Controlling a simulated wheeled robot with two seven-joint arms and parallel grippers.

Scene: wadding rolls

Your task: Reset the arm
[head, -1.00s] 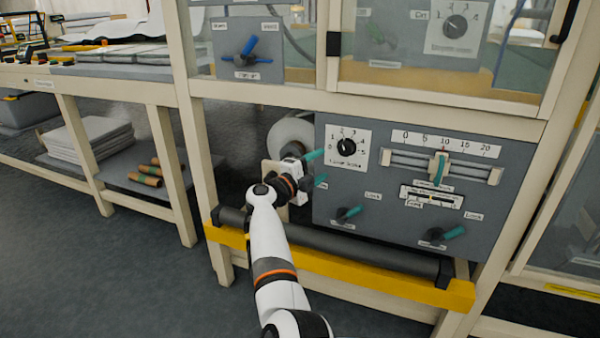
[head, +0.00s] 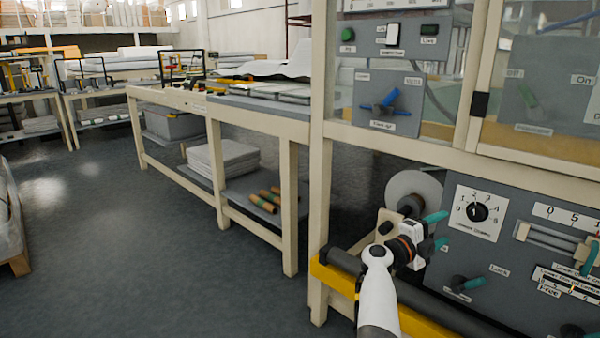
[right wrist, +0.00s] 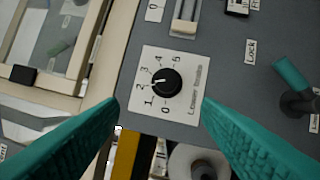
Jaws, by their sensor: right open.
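My right gripper (head: 442,230) has teal fingers and is at the left edge of a grey control panel (head: 510,255) in the head view. It is open and empty. In the right wrist view the two teal fingers are spread wide (right wrist: 161,104), with a black dial knob (right wrist: 167,82) on a white numbered plate showing between and beyond them. The same knob (head: 478,212) shows in the head view just right of the fingers. I cannot tell whether a finger touches the panel. My left gripper is in neither view.
A yellow bar (head: 435,318) and a dark roller run below the panel. A white roll (head: 412,187) is behind my gripper. Teal-handled levers (head: 467,283) stick out of the panel. A long bench (head: 215,108) stands left. The floor (head: 130,230) in front of it is clear.

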